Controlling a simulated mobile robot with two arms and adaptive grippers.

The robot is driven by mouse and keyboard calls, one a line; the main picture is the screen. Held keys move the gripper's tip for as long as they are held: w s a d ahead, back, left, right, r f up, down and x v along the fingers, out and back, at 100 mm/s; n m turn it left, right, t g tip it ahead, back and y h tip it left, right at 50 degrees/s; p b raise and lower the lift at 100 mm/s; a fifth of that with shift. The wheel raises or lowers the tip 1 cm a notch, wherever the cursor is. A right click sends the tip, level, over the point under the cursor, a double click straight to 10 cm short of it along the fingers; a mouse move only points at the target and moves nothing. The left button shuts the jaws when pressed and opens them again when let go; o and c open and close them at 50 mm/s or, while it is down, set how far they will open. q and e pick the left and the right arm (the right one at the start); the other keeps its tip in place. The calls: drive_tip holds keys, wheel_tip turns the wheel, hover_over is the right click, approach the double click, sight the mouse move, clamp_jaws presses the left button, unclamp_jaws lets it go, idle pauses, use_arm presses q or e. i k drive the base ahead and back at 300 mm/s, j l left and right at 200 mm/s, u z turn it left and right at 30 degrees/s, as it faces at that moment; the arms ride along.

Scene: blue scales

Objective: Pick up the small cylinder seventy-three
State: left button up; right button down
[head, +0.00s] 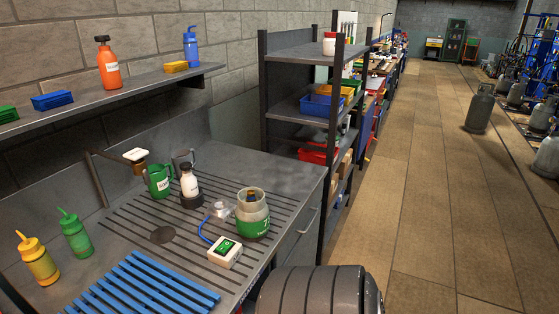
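A small grey gas cylinder with a green lower band (253,221) stands upright on the slatted metal worktop (285,166), near its right edge. It has a collar around a brass-coloured valve. White marking shows on its band, but it is too small to read surely as seventy-three. A white device with a green display (224,252) sits just in front of it to the left, with a blue cable running to a small clear part (221,209). Neither of my grippers is in view.
A green jug (158,181), a white bottle on a dark base (190,184) and two squeeze bottles stand on the worktop. A blue slatted rack (143,287) lies in front. A dark ribbed shape (320,290) rises at the bottom edge.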

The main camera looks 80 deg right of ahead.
sight(252, 212)
drive_tip(key=z, duration=2.15)
drive_tip(key=u, duration=2.45)
drive_tip(key=z, duration=2.45)
drive_tip(key=l+u, duration=0.1)
drive_tip(key=u, duration=0.35)
drive_tip(key=i+l+u, duration=0.1)
drive_tip(key=u, duration=0.35)
drive_tip(key=l+u, duration=0.15)
drive_tip(key=u, duration=0.25)
drive_tip(key=l+u, duration=0.15)
drive_tip(key=u, duration=0.3)
